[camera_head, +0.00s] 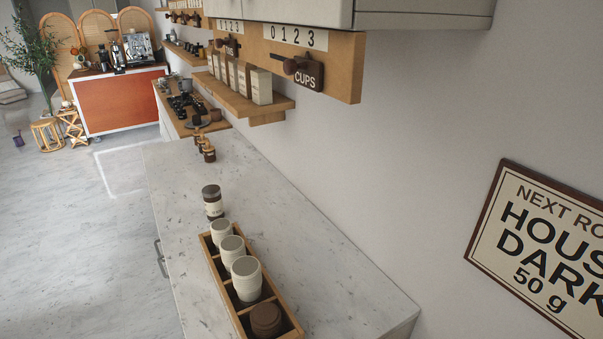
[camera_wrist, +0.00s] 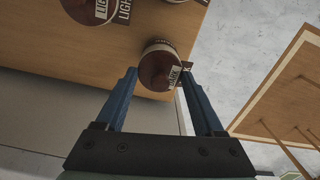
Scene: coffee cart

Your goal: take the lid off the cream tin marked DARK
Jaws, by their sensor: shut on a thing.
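In the wrist view my gripper (camera_wrist: 158,72) has its two blue fingers on either side of a round dark brown lid (camera_wrist: 157,68) and is shut on it. A small tag on the lid's right side appears to read DARK. A thin pale band with small print shows at the lid's far edge; the tin's body is otherwise hidden. I cannot tell whether the lid is seated or raised. To the upper left is another brown-lidded tin with a LIGHT tag (camera_wrist: 124,10). My gripper is not in the head view.
The wrist view shows a wooden surface (camera_wrist: 50,50) around the tins and a wooden piece (camera_wrist: 290,85) at right. In the head view, a wooden tray (camera_head: 236,315) of cups lies on the marble counter (camera_head: 300,250). A brown-lidded jar (camera_head: 213,202) stands behind it.

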